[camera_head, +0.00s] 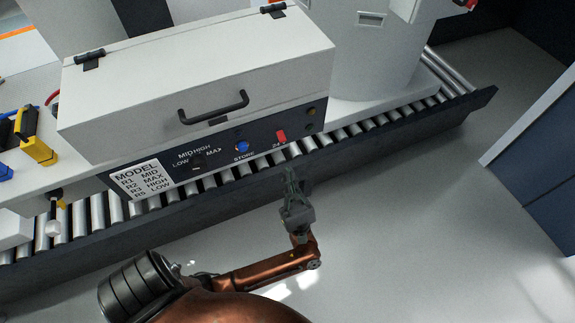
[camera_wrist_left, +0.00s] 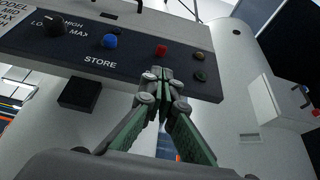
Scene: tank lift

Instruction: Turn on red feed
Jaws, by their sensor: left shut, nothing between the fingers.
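A red switch (camera_head: 281,136) sits on the dark front panel (camera_head: 215,160) of a white box, right of a blue knob (camera_head: 241,146) marked STORE. The red switch also shows in the left wrist view (camera_wrist_left: 161,50), just beyond my fingertips. My left gripper (camera_head: 291,178) is shut and empty, in front of and below the panel. In the left wrist view its fingertips (camera_wrist_left: 161,78) meet below the red switch and look apart from it. My right gripper is not in view.
The white box has a black handle (camera_head: 213,107) on its lid and stands over a roller conveyor (camera_head: 240,171). A black selector knob (camera_wrist_left: 54,25) is at the panel's left. Two small round dark fittings (camera_wrist_left: 199,66) are right of the red switch. The floor in front is clear.

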